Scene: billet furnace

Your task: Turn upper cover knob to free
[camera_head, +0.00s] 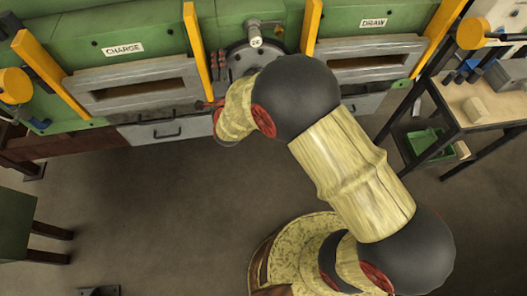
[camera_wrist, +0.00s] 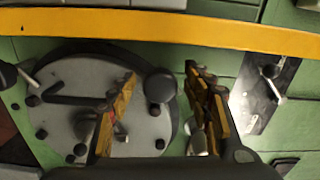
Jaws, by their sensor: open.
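The round grey cover (camera_head: 246,60) is on the green furnace front between the charge and draw doors, partly behind my arm in the head view. In the wrist view the cover (camera_wrist: 70,85) fills the left half, with several dark bolts and a dark lever. A black round knob (camera_wrist: 160,85) is at its right edge; this looks like the upper cover knob, though the wrist picture appears turned sideways. My gripper (camera_wrist: 161,74) is open, with the knob showing between its two yellow-and-black fingers. I see no contact.
A yellow bar (camera_wrist: 150,27) crosses above the fingers in the wrist view. Yellow posts (camera_head: 193,30) flank the cover. A workbench (camera_head: 490,100) stands at right. The floor at left is mostly clear.

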